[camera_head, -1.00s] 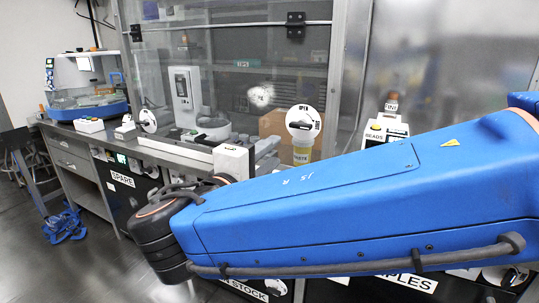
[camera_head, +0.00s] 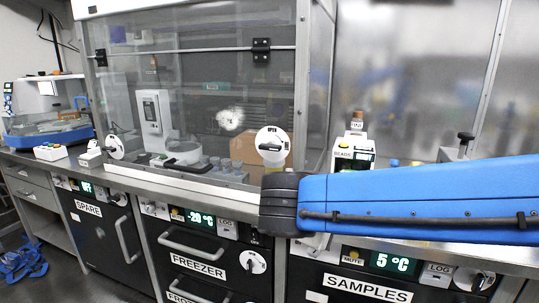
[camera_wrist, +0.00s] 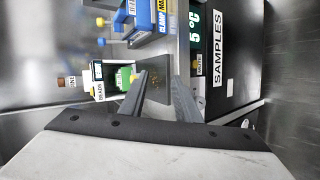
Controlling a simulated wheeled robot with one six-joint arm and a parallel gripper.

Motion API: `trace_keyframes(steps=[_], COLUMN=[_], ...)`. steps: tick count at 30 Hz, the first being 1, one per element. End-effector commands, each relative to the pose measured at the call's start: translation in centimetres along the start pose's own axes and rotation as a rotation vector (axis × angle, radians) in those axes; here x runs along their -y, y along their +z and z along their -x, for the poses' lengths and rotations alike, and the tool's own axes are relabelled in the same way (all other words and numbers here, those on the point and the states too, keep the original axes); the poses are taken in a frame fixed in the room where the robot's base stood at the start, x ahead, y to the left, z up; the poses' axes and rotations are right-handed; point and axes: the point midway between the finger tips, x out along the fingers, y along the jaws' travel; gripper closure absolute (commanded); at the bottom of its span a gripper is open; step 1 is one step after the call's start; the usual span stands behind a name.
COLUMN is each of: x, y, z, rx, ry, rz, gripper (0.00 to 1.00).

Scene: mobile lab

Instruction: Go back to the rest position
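My blue arm (camera_head: 420,203) reaches in from the right in the head view and ends in a dark wrist joint (camera_head: 281,203) in front of the bench. My gripper is hidden in the head view. In the wrist view my gripper (camera_wrist: 160,82) shows two dark fingers standing apart, with a dark flat plate visible behind the gap. I see no object held between them.
A BEADS device (camera_head: 353,154) stands on the bench and also shows in the wrist view (camera_wrist: 112,78). Below are the SPARE (camera_head: 88,208), FREEZER (camera_head: 198,264) and SAMPLES (camera_head: 366,289) fronts. A glass enclosure (camera_head: 215,90) stands behind.

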Motion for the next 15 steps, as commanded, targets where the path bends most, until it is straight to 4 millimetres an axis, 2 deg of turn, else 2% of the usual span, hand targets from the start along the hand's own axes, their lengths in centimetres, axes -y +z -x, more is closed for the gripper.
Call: trace_keyframes(steps=[1,6,15], x=[0.2,2.1,6.0], y=[1.6,6.0,12.3], z=[-1.1,-3.6,-5.7], rx=[0.024,0.08,0.133], ry=[-0.04,-0.188,-0.422], rz=[-0.022,-0.097,-0.277], gripper=[0.7,0.7,0.7])
